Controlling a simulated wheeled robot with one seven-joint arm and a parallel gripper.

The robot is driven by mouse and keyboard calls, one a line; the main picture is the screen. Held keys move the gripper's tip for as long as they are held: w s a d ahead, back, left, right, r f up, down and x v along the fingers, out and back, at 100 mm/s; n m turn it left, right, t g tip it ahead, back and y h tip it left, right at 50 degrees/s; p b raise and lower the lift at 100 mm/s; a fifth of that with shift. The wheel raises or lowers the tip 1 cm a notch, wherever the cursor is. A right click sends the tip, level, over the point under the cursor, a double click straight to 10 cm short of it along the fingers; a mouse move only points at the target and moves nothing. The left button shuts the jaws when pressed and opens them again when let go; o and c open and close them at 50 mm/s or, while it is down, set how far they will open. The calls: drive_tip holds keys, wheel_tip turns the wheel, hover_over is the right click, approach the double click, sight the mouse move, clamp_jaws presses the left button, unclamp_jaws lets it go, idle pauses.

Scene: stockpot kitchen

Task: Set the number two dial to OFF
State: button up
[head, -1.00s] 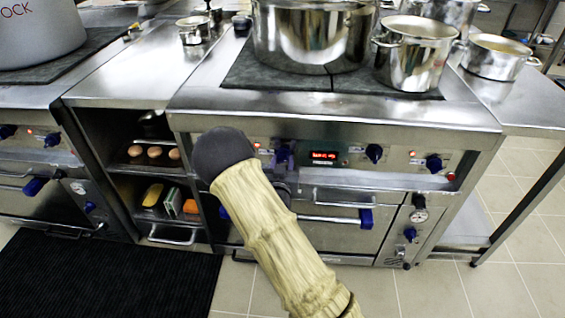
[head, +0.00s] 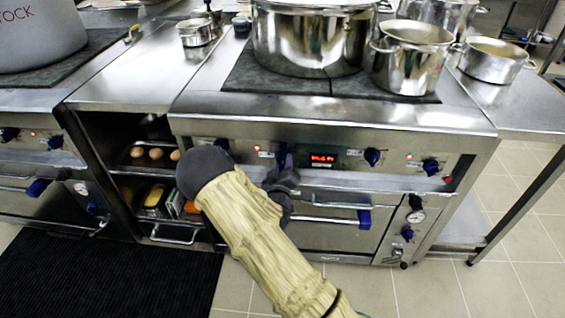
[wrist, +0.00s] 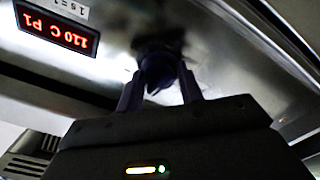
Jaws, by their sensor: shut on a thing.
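A dark blue dial (wrist: 160,68) on the steel stove front sits between the two fingers of my gripper (wrist: 160,90) in the wrist view. The fingers are shut on its sides. In the head view my gripper (head: 283,160) reaches the control panel just left of the red display (head: 322,158), and my arm hides part of the panel there. The dial's number and pointer mark are too dark or covered to read. In the wrist view the display (wrist: 58,30) appears upside down and seems to read 110 C P1.
Other blue dials show on the panel, one (head: 372,157) right of the display and one (head: 430,166) farther right. An oven door handle (head: 335,221) juts out below. Large pots (head: 312,40) stand on the stove top.

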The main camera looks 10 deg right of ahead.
drive_tip(key=shift+n+p, duration=0.45)
drive_tip(key=shift+n, duration=1.15)
drive_tip(key=o, duration=1)
drive_tip(key=shift+s, duration=0.1)
drive_tip(key=p+v, duration=0.1)
drive_tip(key=v, duration=1.6)
drive_tip(key=shift+s, duration=0.15)
